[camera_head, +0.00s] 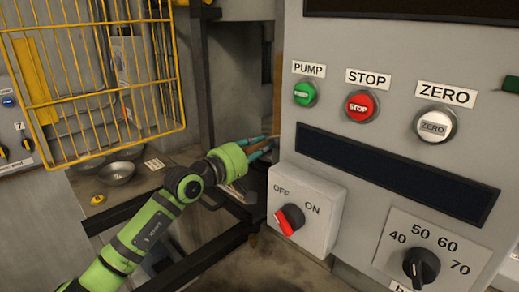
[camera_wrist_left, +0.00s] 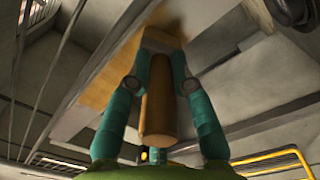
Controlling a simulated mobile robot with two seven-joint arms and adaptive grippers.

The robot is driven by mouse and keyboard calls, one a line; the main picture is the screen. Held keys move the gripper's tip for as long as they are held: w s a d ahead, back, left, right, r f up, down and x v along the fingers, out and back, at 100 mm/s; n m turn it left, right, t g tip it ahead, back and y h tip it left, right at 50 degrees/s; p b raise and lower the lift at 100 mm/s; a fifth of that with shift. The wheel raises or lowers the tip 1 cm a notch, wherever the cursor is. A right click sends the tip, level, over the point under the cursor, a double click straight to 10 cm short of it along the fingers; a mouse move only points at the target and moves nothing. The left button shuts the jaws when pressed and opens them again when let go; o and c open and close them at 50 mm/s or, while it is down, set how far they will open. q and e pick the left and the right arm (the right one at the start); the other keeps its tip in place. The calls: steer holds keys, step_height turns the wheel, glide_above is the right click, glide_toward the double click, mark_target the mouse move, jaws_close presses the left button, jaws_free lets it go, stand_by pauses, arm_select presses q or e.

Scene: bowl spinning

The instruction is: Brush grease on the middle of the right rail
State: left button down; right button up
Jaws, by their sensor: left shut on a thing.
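My left gripper (camera_head: 262,147) reaches in from the left to the gap beside the control panel. In the left wrist view, its teal fingers (camera_wrist_left: 160,75) are shut on the brown cylindrical handle of a brush (camera_wrist_left: 158,112). The far end of the brush is dark and blurred, so I cannot tell whether it touches a surface. The panel's edge partly hides the gripper's surroundings in the head view. I cannot make out the right rail or any grease with certainty. My right gripper is not in view.
The control panel (camera_head: 400,105) fills the right side, with the OFF/ON switch box (camera_head: 318,200) protruding close to my left arm. A yellow wire cage (camera_head: 95,75) hangs at the left. Metal bowls (camera_head: 116,173) sit on the bench below it.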

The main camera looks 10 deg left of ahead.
mark_target(247, 154)
arm_select(q)
steer(key=v, duration=0.4)
steer(key=shift+s+a+f, duration=0.1)
steer(key=shift+b+v, duration=0.85)
steer(key=shift+v, duration=1.5)
steer(key=shift+s+d+b+x, duration=0.1)
steer(key=shift+d+b+x, duration=0.1)
steer(key=shift+x, duration=1)
steer(key=shift+s+d+b+x, duration=0.1)
steer(key=shift+b+x, duration=0.1)
steer(key=shift+x, duration=0.95)
steer(key=shift+s+d+b+x, duration=0.1)
steer(key=shift+b+x, duration=0.1)
steer(key=shift+x, duration=1)
steer(key=shift+b+x, duration=0.35)
steer(key=shift+x, duration=0.65)
